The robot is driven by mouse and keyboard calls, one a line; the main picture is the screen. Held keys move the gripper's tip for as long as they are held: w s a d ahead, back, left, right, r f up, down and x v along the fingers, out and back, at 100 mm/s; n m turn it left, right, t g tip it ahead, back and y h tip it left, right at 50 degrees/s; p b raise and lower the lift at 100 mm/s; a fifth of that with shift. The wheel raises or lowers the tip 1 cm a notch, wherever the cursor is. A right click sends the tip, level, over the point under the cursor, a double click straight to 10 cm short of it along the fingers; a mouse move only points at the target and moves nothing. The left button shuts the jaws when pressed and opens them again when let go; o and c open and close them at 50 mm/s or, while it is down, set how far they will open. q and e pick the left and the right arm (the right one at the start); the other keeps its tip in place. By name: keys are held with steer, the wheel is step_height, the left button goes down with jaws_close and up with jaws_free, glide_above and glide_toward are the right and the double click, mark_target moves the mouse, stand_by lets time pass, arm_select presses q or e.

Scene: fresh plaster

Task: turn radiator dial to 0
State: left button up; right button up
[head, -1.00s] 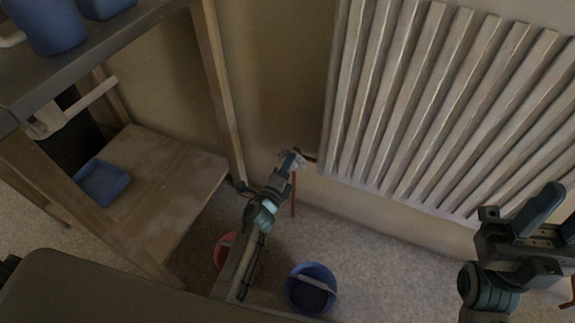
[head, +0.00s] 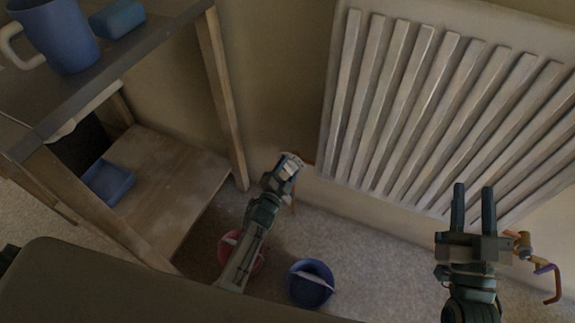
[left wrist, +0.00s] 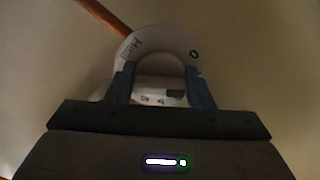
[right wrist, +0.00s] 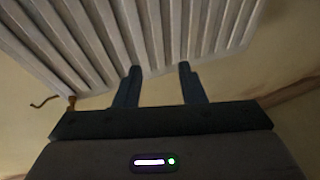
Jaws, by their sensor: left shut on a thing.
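The radiator dial (left wrist: 158,50) is a pale round knob with dark markings, and a "0" shows at its upper right in the left wrist view. My left gripper (left wrist: 160,82) has its fingers on either side of the dial and is shut on it. In the head view my left gripper (head: 290,165) is at the lower left corner of the white radiator (head: 420,110), and it mostly hides the dial there. My right gripper (head: 474,190) is open and empty in front of the radiator's lower right part; its parted fingers (right wrist: 158,85) also show in the right wrist view.
A wooden shelf unit (head: 222,95) with a blue mug (head: 60,38) and blue tray (head: 108,182) stands at left. A red bucket (head: 228,250) and a blue bucket (head: 308,290) stand on the floor. A copper pipe with a valve (head: 545,268) is beside my right gripper.

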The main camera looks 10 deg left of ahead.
arm_select(q)
steer(key=n+p, duration=0.1)
steer(key=n, duration=0.1)
steer(key=shift+r+n+p, duration=0.1)
steer(key=shift+n+p, duration=0.25)
steer(key=shift+n, duration=0.05)
steer(key=n+p, duration=0.1)
steer(key=n, duration=0.1)
steer(key=shift+n+p, duration=0.35)
steer(key=shift+n, duration=0.35)
steer(key=shift+n+p, duration=0.4)
steer(key=shift+n, duration=0.2)
arm_select(e)
steer(key=s+f+g, duration=0.4)
steer(key=f+g, duration=0.2)
steer(key=f, duration=0.2)
steer(key=s+a+f+g, duration=0.1)
steer(key=s+f+g, duration=0.4)
steer(key=f+g, duration=0.2)
step_height(320, 180, down, 3)
steer(key=shift+a+r, duration=0.2)
steer(key=shift+a, duration=0.05)
arm_select(q)
steer(key=shift+f, duration=0.2)
arm_select(e)
steer(key=shift+s+d, duration=0.1)
arm_select(q)
steer(key=o, duration=0.9)
steer(key=shift+s, duration=0.1)
